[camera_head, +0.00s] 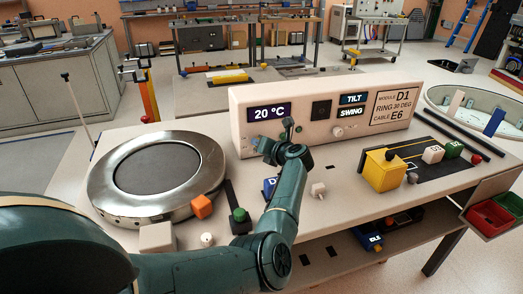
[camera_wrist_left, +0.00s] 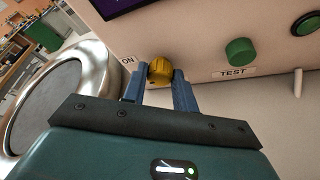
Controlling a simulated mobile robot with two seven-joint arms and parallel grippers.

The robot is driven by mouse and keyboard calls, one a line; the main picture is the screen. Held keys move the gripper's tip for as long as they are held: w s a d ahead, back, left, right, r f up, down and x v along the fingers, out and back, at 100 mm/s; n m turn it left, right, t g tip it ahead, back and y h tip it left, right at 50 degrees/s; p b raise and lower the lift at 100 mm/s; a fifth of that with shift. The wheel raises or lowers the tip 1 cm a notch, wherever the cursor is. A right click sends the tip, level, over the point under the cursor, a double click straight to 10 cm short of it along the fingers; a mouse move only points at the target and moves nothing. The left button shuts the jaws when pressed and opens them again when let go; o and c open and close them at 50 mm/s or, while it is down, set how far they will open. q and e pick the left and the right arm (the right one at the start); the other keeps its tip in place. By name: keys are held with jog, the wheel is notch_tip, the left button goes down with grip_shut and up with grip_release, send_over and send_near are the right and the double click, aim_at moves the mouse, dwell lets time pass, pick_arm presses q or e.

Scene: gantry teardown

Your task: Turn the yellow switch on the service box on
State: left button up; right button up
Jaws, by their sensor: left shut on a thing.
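The service box (camera_head: 225,125) is a long pale panel at the back of the table, with a "20 °C" display, TILT and SWING signs and a printed label. The yellow switch (camera_wrist_left: 160,70) is a round knob low on its face in the left wrist view, right beside an "ON" label (camera_wrist_left: 128,60). My left gripper (camera_wrist_left: 160,84) has its two blue fingers on either side of the knob, shut on it. In the head view my left arm reaches up to the box front and hides the switch. The knob's turn angle is hard to tell. My right gripper is not in view.
A green TEST button (camera_wrist_left: 240,51) and another green button (camera_wrist_left: 307,24) are right of the switch. A round metal ring (camera_head: 100,187) stands left on the table. A yellow box (camera_head: 385,172) and small blocks lie to the right.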

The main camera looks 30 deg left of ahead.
pick_arm(q)
jog(key=shift+f+m+g+y+b, duration=0.1)
jog(key=shift+m+g+y+b, duration=0.2)
jog(key=shift+m+y+b, duration=0.35)
jog(key=shift+m, duration=0.25)
jog(key=o, duration=1)
jog(key=shift+d, duration=0.15)
